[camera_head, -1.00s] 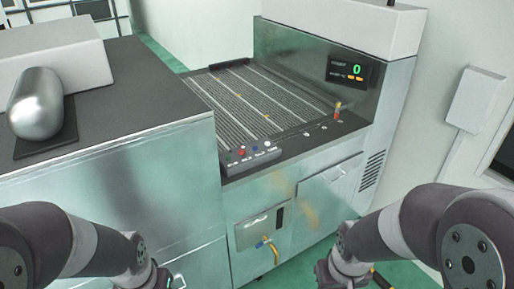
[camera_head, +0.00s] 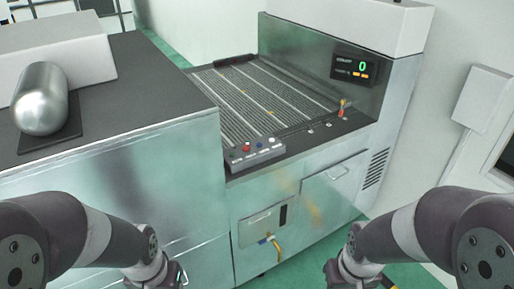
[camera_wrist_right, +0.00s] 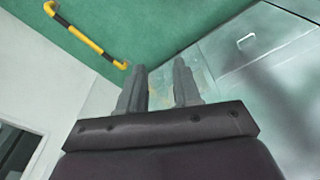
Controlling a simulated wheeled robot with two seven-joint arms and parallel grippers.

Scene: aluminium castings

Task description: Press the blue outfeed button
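A grey button box (camera_head: 262,157) sits on the front edge of the machine, at the near left corner of its ribbed bed. The small blue button (camera_head: 259,142) is on its top, between a red button (camera_head: 246,147) and a white one (camera_head: 271,140). My left gripper (camera_head: 174,279) is low at the bottom edge of the head view, left of and apart from the box, mostly cut off. My right gripper (camera_wrist_right: 160,88) is open and empty in the right wrist view, with a gap between its fingers. The button box is not visible there.
A dark-topped steel cabinet (camera_head: 155,75) with a silver rounded casting (camera_head: 42,98) stands at the left, beside the machine (camera_head: 335,190). A display (camera_head: 354,67) reads 0. A yellow-black rail (camera_wrist_right: 88,38) lies over the green floor in the right wrist view.

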